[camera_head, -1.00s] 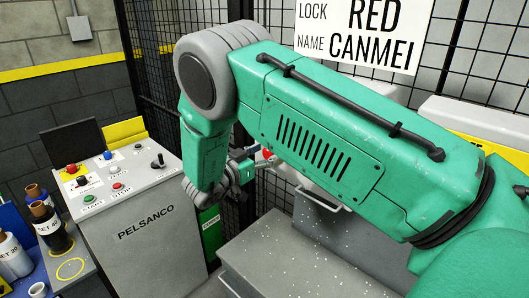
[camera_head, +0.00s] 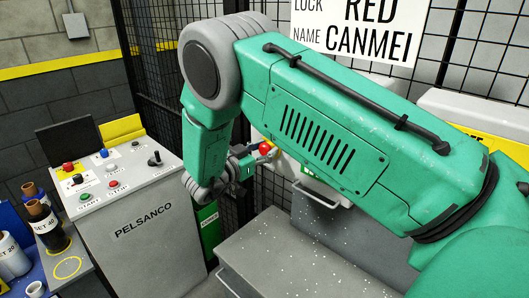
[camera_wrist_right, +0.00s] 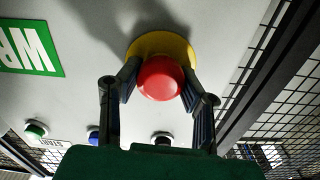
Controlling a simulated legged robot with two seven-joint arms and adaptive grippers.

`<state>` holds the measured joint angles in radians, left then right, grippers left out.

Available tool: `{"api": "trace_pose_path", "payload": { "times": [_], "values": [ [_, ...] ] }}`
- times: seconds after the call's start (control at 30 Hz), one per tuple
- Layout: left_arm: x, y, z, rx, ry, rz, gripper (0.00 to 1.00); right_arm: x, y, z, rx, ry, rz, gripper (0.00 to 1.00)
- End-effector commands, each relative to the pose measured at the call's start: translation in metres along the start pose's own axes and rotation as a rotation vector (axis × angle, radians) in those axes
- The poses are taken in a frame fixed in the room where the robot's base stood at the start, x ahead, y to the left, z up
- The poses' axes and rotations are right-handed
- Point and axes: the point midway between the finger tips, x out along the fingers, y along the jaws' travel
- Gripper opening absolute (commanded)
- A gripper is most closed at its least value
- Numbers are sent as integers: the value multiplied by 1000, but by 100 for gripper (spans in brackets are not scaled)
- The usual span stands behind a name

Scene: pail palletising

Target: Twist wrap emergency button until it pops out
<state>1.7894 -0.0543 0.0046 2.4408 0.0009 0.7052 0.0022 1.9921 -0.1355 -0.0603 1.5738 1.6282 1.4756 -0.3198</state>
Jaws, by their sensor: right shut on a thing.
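The wrap emergency button (camera_wrist_right: 160,78) is a red round knob on a yellow base (camera_wrist_right: 160,44) in the right wrist view. My right gripper (camera_wrist_right: 158,85) has one finger on each side of the knob and is shut on it. In the head view the red knob (camera_head: 265,148) shows just beyond my right gripper (camera_head: 250,158), in front of a light grey box. The fingers hide the knob's sides, and I cannot tell whether it is pressed in or popped out. My left gripper is not in view.
A green label reading "WR" (camera_wrist_right: 30,48) lies left of the button in the wrist view. Green (camera_wrist_right: 36,130), blue and dark buttons line the panel below. A grey PELSANCO console (camera_head: 145,235) stands left of my arm. Black mesh fencing (camera_head: 160,60) is behind.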

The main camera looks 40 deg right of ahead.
Motion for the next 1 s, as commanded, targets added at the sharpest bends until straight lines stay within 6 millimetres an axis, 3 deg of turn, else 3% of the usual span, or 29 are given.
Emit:
{"api": "trace_pose_path", "payload": {
  "times": [0.5, 1.0],
  "values": [
    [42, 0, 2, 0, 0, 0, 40, 0, 1, 3, 361, -2, -2, 3],
    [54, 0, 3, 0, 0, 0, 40, 0, 1, 1, 497, -1, -1, 3]
  ]
}}
